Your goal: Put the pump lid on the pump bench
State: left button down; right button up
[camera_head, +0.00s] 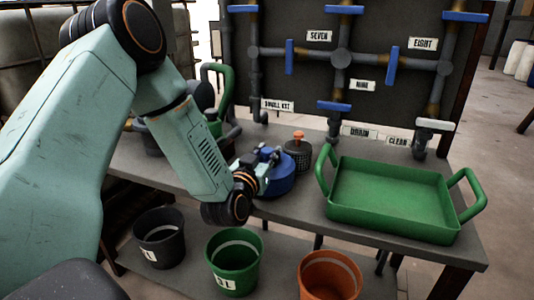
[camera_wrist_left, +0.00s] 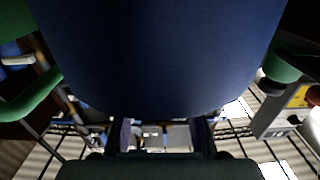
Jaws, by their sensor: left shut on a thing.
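The round blue pump lid (camera_head: 283,180) is over the middle of the grey pump bench (camera_head: 305,213), near its front edge. My left gripper (camera_head: 265,170) is shut on the lid from its left side and partly hides it. I cannot tell whether the lid touches the bench top or is held just above it. In the left wrist view the blue lid (camera_wrist_left: 160,60) fills the upper middle, close in front of the left gripper (camera_wrist_left: 162,135). My right gripper is in neither view.
A green tray (camera_head: 395,227) with two handles stands right of the lid. A dark can with an orange knob (camera_head: 298,151) stands behind it. Black (camera_head: 160,240), green (camera_head: 235,264) and orange (camera_head: 330,280) buckets are below the front edge. A pipe panel (camera_head: 375,85) stands behind.

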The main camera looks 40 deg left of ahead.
pick_arm(q)
jog(key=shift+s+f, duration=0.15)
jog(key=shift+f, duration=0.15)
